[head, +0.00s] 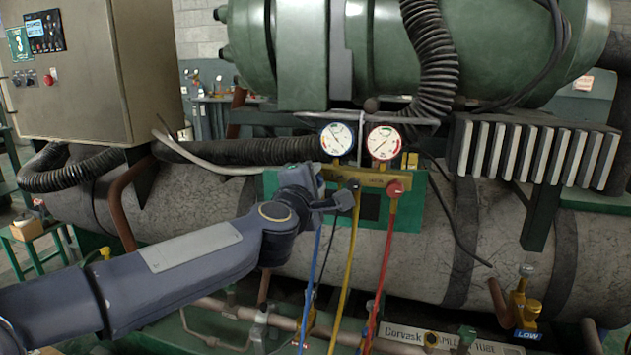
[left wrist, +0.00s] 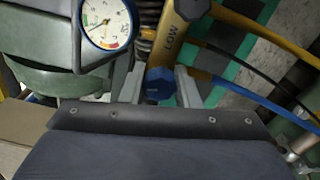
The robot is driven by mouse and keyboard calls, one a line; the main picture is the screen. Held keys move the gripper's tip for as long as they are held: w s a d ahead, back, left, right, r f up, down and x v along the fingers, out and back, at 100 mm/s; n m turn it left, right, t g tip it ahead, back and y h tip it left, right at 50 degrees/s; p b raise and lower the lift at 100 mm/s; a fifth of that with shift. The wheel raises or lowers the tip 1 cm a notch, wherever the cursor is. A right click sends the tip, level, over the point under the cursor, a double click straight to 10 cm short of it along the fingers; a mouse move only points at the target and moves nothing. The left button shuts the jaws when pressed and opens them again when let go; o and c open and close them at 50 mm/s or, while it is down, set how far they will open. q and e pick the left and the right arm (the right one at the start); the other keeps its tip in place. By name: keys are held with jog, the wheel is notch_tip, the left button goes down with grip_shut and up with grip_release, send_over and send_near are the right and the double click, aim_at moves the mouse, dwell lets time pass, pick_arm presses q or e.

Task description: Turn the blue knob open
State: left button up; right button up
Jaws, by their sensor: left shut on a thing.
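The blue knob (left wrist: 159,84) sits at the end of the yellow manifold body marked LOW (left wrist: 178,38) in the left wrist view. My left gripper (left wrist: 160,92) has one finger on each side of the knob and is shut on it. In the head view my left gripper (head: 320,187) is at the left end of the yellow manifold (head: 368,178) and hides the knob. A blue-rimmed gauge (head: 337,138) and a red-rimmed gauge (head: 384,142) stand above the manifold. My right gripper is not in view.
A red knob (head: 395,188) is at the manifold's right end. Blue, yellow (head: 346,270) and red (head: 384,268) hoses hang below. A large grey pipe (head: 420,250) runs behind, with a green tank (head: 480,50) above. A control cabinet (head: 90,75) stands at the left.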

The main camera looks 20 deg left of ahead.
pick_arm(q)
jog(key=o, duration=1)
jog(key=shift+c, duration=0.2)
jog(key=shift+s, duration=0.1)
jog(key=s, duration=0.7)
jog(key=shift+s+a+p, duration=0.15)
jog(key=shift+s+p, duration=0.2)
jog(key=shift+p, duration=0.05)
